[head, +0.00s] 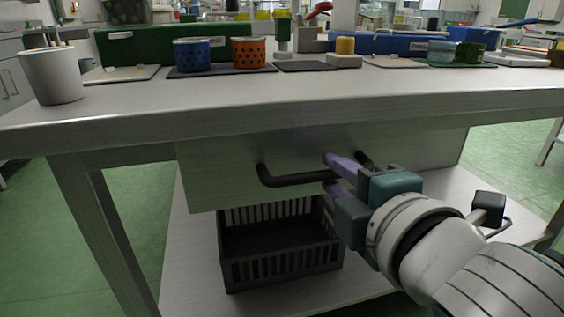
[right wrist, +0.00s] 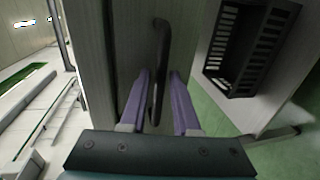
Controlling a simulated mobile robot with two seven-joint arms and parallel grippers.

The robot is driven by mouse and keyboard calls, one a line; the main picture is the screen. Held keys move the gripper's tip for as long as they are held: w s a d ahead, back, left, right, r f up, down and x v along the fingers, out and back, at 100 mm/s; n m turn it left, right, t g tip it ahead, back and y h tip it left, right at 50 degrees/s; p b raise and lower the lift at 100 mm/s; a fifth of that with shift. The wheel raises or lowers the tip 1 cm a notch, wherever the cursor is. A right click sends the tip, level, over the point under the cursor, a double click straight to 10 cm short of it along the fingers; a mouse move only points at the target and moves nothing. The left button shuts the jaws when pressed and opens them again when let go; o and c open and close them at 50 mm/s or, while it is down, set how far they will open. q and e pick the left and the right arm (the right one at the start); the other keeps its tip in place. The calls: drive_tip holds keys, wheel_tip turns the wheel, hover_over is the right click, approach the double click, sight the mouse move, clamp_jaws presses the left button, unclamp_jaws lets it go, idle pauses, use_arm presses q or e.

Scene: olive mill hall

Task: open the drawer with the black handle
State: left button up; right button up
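The drawer (head: 225,175) is a pale grey-green panel under the tabletop. Its black handle (head: 290,180) is a horizontal bar across the middle of the front; it also shows in the right wrist view (right wrist: 161,50). My right gripper (head: 334,174) is at the handle, one purple finger above the bar and one below. In the right wrist view the bar runs between the fingertips (right wrist: 160,78), with a gap seeming to show on each side, so the gripper is open around it. The gripper hides part of the handle in the head view. My left gripper is not in view.
A black slatted crate (head: 283,262) stands on the lower shelf (head: 190,270) below the drawer. The tabletop (head: 270,98) above carries a white cup (head: 52,78), a blue cup (head: 192,56), an orange cup (head: 249,53) and trays. A table leg (head: 115,230) stands at left.

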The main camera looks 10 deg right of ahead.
drive_tip(key=shift+x, duration=0.75)
clamp_jaws()
idle(0.9)
